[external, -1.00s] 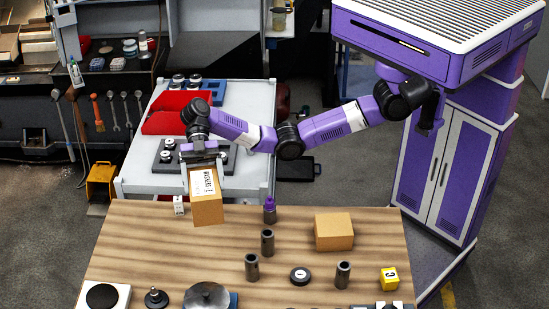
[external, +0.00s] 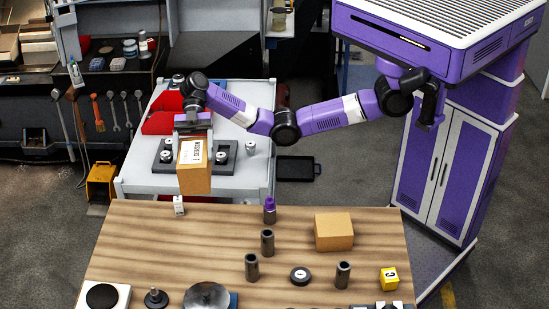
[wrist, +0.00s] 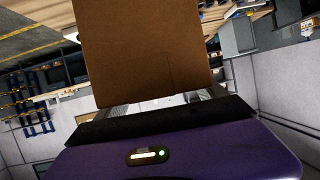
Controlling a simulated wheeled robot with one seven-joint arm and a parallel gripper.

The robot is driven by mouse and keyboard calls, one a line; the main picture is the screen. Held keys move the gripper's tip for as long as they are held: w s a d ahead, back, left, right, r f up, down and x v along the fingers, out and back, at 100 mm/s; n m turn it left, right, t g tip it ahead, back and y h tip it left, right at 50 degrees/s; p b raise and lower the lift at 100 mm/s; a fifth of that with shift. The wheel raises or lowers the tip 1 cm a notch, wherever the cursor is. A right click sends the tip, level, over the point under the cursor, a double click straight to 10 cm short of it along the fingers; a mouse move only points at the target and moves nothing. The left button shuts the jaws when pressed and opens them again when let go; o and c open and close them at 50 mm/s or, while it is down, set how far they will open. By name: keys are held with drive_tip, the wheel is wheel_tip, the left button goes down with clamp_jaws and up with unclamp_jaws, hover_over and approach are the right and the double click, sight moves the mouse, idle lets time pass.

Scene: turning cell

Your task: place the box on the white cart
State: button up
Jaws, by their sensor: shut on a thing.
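My gripper (external: 194,134) is shut on a cardboard box (external: 194,178) with a white printed label. The box hangs below the gripper over the front part of the white cart (external: 236,185). In the wrist view the box (wrist: 142,50) fills the upper middle, beyond the dark gripper edge. The fingertips are mostly hidden by the box. I cannot tell exactly how high the box is above the cart.
The cart carries a dark fixture plate (external: 229,167) with several metal parts, and red bins (external: 160,122). A wooden table (external: 140,240) stands in front, holding another cardboard box (external: 334,232), dark cylinders (external: 267,242) and a yellow block (external: 389,278). The cart's front right corner looks clear.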

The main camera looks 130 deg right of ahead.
drive_tip(key=s+d+m+t+h+p, duration=0.2)
drive_tip(key=s+d+m+h, duration=0.1)
drive_tip(key=s+d, duration=0.7)
drive_tip(key=s+d+m+t+h+p, duration=0.25)
drive_tip(key=s+d, duration=0.55)
drive_tip(key=d, duration=0.4)
drive_tip(key=s+d+r+m+h+p, duration=0.1)
drive_tip(key=s+d+m+h, duration=0.25)
drive_tip(key=s, duration=0.45)
drive_tip(key=s+d+r+m+h+p, duration=0.1)
drive_tip(key=s+d+m+h+p, duration=0.1)
drive_tip(key=s+h, duration=0.35)
drive_tip(key=s+d+r+m+h+p, duration=0.1)
drive_tip(key=s+d+m+h, duration=0.15)
drive_tip(key=s, duration=0.75)
wheel_tip(320, 180, down, 20)
drive_tip(key=p, duration=0.1)
drive_tip(key=shift+w+d+r+m+y, duration=0.2)
drive_tip(key=shift+w+d+m+y, duration=0.1)
drive_tip(key=shift+m+y, duration=0.15)
drive_tip(key=shift+f, duration=0.15)
drive_tip(key=o, duration=2)
drive_tip(key=shift+o, duration=0.2)
